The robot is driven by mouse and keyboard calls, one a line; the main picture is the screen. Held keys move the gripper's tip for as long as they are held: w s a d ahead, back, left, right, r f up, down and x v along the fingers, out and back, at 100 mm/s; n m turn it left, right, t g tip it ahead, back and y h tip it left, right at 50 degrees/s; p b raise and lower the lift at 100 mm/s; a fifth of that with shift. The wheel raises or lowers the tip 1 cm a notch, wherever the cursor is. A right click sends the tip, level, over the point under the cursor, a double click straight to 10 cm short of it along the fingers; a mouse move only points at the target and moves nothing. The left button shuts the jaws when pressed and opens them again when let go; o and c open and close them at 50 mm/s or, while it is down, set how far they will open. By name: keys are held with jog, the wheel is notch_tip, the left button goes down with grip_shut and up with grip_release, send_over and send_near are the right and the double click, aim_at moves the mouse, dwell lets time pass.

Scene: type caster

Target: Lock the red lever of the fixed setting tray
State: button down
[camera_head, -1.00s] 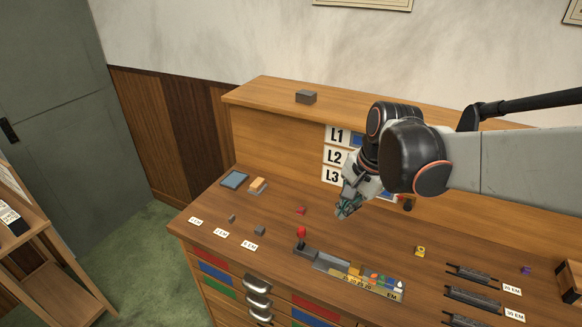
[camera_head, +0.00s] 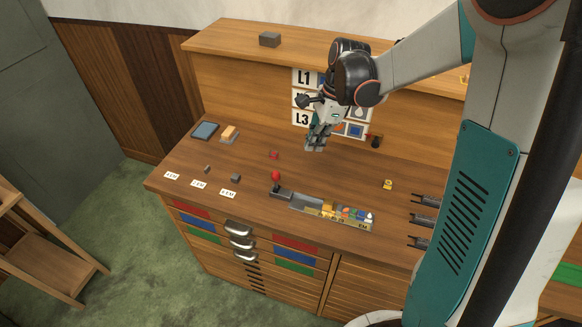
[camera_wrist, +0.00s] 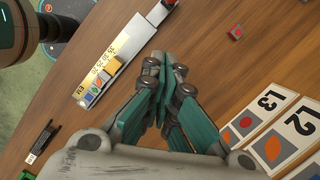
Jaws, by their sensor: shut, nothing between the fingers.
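The setting tray (camera_head: 310,204) is a long narrow holder on the desk top, with coloured sorts at its right end. The red lever (camera_head: 276,177) stands up from a dark base at the tray's left end, with a round red knob. In the wrist view the tray (camera_wrist: 119,66) runs diagonally left of my fingers, and only a bit of the red lever (camera_wrist: 169,3) shows at the top edge. My gripper (camera_head: 315,147) is shut and empty, above the desk behind the tray and right of the lever. Its closed fingertips (camera_wrist: 158,63) show in the wrist view.
A small red block (camera_head: 273,155) lies behind the lever. A yellow piece (camera_head: 388,185) and dark slotted holders (camera_head: 424,220) lie to the right. The L1 to L3 sign panel (camera_head: 302,98) stands behind my gripper. The desk around the lever is mostly clear.

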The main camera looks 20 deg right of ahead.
aim_at(276, 181)
jog(key=shift+f, duration=0.1)
jog(key=a+f+b, duration=0.2)
jog(key=a+f, duration=0.4)
jog(key=f, duration=0.3)
jog(key=shift+w+a+f+b, duration=0.2)
jog(key=shift+w+f+b, duration=0.05)
jog(key=shift+w+b, duration=0.1)
